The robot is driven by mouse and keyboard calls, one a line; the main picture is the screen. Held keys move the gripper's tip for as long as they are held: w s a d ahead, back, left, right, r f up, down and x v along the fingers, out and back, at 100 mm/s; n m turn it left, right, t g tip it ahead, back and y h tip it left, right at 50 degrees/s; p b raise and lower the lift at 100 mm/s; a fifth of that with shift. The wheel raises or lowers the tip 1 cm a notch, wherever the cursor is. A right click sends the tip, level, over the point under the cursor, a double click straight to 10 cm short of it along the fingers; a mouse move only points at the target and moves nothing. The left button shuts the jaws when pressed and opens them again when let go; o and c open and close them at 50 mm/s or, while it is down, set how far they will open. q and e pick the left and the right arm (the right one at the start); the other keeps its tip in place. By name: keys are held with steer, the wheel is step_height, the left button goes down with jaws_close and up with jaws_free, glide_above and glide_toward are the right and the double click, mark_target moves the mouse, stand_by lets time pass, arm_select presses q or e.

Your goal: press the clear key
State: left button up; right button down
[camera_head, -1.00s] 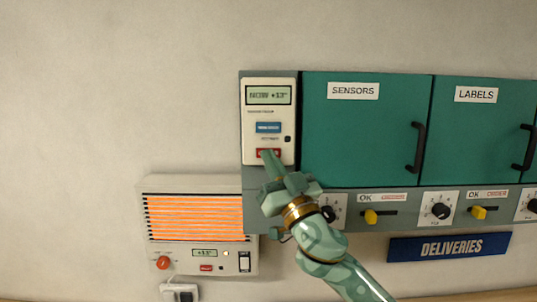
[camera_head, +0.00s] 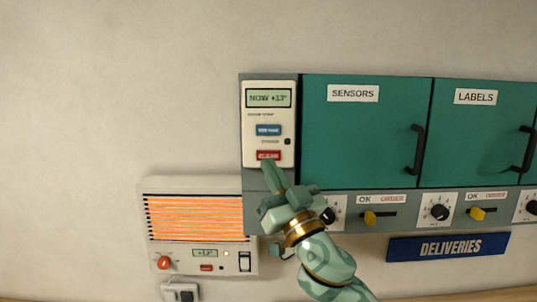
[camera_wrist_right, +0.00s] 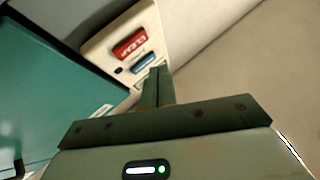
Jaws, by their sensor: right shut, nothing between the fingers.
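The red clear key (camera_head: 268,155) is on the white panel unit (camera_head: 285,115), under a blue key (camera_head: 268,130) and a display (camera_head: 268,98) that reads "NOW +13°". The red key also shows in the right wrist view (camera_wrist_right: 129,45), with the blue key (camera_wrist_right: 144,63) beside it. My right gripper (camera_head: 270,167) is shut and empty. Its fingertips are just below the red key in the head view, and the key's face is almost fully visible. Whether the tips touch the panel is unclear. My left gripper is not in view.
Teal cabinets marked SENSORS (camera_head: 350,135) and LABELS (camera_head: 480,130) stand right of the panel. Knobs and yellow sliders line the strip below. A heater (camera_head: 195,218) with glowing orange bars hangs at lower left. The wall at upper left is bare.

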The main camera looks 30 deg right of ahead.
steer(key=shift+s+a, duration=0.55)
steer(key=shift+s, duration=0.35)
